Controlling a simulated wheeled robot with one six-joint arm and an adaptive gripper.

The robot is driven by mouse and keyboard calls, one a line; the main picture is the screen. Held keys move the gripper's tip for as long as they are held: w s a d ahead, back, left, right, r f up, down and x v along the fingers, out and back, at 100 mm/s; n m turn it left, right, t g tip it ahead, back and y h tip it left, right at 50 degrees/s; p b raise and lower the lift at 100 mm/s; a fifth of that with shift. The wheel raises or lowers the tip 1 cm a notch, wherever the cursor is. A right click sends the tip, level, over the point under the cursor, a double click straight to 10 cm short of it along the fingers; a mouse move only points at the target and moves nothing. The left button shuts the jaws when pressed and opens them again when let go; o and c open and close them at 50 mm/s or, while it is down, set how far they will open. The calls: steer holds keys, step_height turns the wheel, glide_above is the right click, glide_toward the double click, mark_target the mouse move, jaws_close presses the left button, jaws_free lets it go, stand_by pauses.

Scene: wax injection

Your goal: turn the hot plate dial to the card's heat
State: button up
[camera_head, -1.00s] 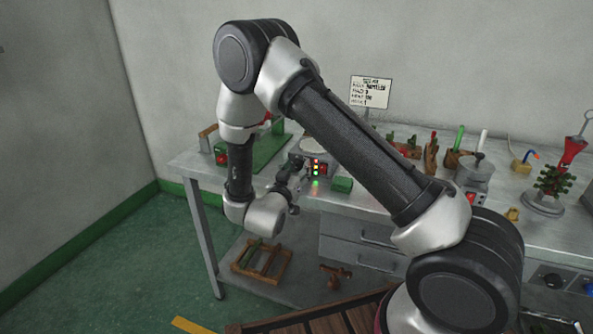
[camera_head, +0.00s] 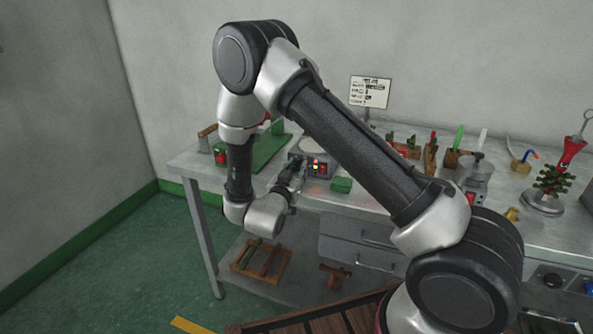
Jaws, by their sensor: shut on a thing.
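The hot plate (camera_head: 325,157) is a small grey unit with a pale round top near the bench's front edge. Small lights show on its front, orange and red among them. My gripper (camera_head: 299,167) is at the left part of this front, shut on the dial. The dial is hidden behind the fingers, so its setting cannot be read.
A green block (camera_head: 341,185) lies just right of the hot plate's front. A wooden frame (camera_head: 262,262) sits on the lower shelf. Floor is free at left.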

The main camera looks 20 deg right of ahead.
steer(key=m, duration=0.5)
steer(key=shift+m, duration=0.3)
stand_by(0.4)
steer(key=o, duration=1)
steer(key=shift+f, duration=0.1)
